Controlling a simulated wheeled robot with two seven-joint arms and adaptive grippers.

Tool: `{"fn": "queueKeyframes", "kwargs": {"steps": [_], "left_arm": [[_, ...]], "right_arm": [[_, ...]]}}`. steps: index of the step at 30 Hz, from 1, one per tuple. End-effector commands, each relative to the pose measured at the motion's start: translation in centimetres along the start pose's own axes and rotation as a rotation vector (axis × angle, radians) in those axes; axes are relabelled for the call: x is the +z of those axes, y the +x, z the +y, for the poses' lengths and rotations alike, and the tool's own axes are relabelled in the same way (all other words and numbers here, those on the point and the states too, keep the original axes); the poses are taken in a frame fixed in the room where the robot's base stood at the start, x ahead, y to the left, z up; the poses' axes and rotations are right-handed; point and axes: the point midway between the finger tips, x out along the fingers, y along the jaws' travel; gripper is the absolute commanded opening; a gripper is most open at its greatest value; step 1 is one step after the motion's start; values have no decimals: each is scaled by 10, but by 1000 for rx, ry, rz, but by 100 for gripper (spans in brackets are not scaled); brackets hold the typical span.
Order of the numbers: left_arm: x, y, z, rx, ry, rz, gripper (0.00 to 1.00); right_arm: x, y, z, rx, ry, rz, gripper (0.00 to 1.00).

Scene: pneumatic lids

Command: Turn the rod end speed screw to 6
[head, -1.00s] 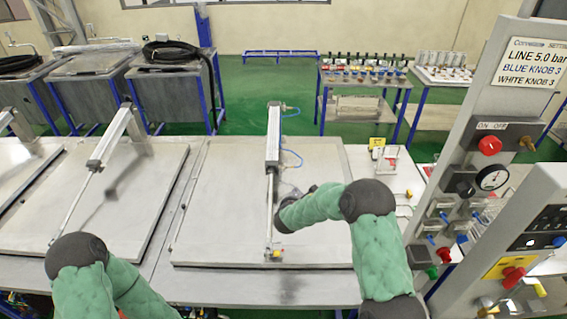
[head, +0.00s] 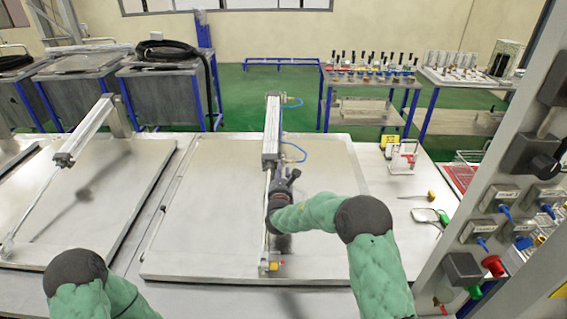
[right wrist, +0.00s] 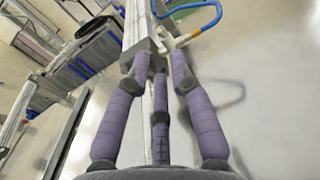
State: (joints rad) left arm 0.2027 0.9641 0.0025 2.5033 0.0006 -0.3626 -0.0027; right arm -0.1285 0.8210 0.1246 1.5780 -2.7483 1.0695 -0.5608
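A grey pneumatic cylinder (head: 271,130) lies over the middle lid (head: 210,215), its thin rod running toward me to a yellow-tipped mount (head: 270,266). Blue hoses join fittings near both ends of the cylinder. In the right wrist view the rod-end block (right wrist: 146,60) is just beyond the fingers, with a pale fitting (right wrist: 180,40) and blue hose on it. The speed screw and any scale are too small to read. My right gripper (head: 289,178) is at the rod end; its purple fingers (right wrist: 158,75) are spread, with nothing clearly held. My left gripper is out of view.
A second lid with a cylinder (head: 88,130) is at left. The control panel (head: 480,190) with knobs and valves stands at right. A green-handled tool (head: 441,216) and a screwdriver (head: 418,196) lie on the bench right of the middle lid.

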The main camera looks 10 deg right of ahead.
Motion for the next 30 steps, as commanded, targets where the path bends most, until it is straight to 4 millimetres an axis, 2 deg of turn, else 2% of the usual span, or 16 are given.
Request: {"fn": "queueKeyframes", "kwargs": {"steps": [4, 8, 21, 30], "left_arm": [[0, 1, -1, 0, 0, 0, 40], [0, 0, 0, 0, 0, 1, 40], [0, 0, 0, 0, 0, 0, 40], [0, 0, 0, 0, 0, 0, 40]], "right_arm": [[-1, 5, 0, -1, 0, -2, 23], [-1, 20, 0, -1, 0, -2, 23], [-2, 86, 0, -1, 1, -1, 23], [-2, 106, 0, 0, 0, 0, 23]]}}
